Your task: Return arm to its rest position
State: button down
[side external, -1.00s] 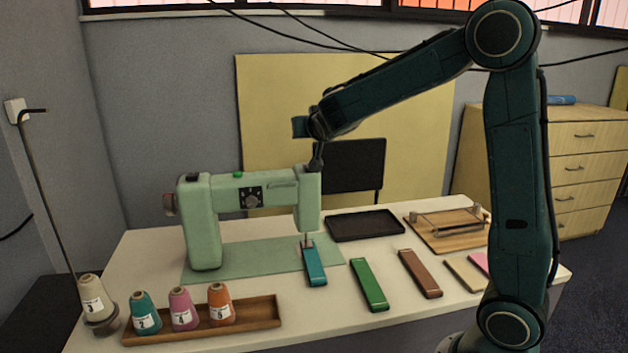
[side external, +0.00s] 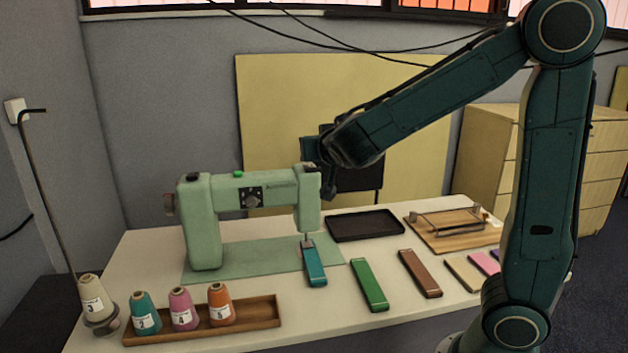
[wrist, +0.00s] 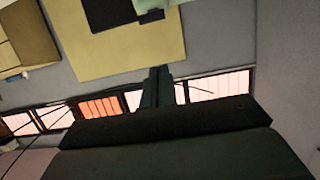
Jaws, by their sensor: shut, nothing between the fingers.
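My gripper (side external: 333,182) hangs in the air just right of the head of the green sewing machine (side external: 205,222) in the side view, partly in front of a dark panel. Its fingers are small and dark there. In the wrist view my gripper (wrist: 157,72) shows as two dark fingers close together with nothing between them. My arm is raised over the right part of the table (side external: 460,285) and touches none of the things on it.
A wooden tray (side external: 258,313) holds teal, pink and orange cones; a cream cone (side external: 92,293) stands left of it. A teal bar (side external: 315,265), a green bar (side external: 369,286), a brown bar (side external: 420,274), a black tray (side external: 365,225) and a wooden board (side external: 445,240) lie on the table.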

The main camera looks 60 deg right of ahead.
jog(key=shift+s, duration=0.1)
dwell(0.3)
jog(key=s+a+f+n+g+y, duration=0.2)
jog(key=s+a+n+y, duration=0.2)
jog(key=s+a, duration=0.3)
jog(key=s+a+f+n+g+y, duration=0.2)
jog(key=s+a+n+y, duration=0.3)
jog(key=s, duration=1.1)
jog(key=shift+a+f+g+y, duration=0.25)
jog(key=shift+a+y, duration=0.35)
jog(key=shift+a, duration=0.55)
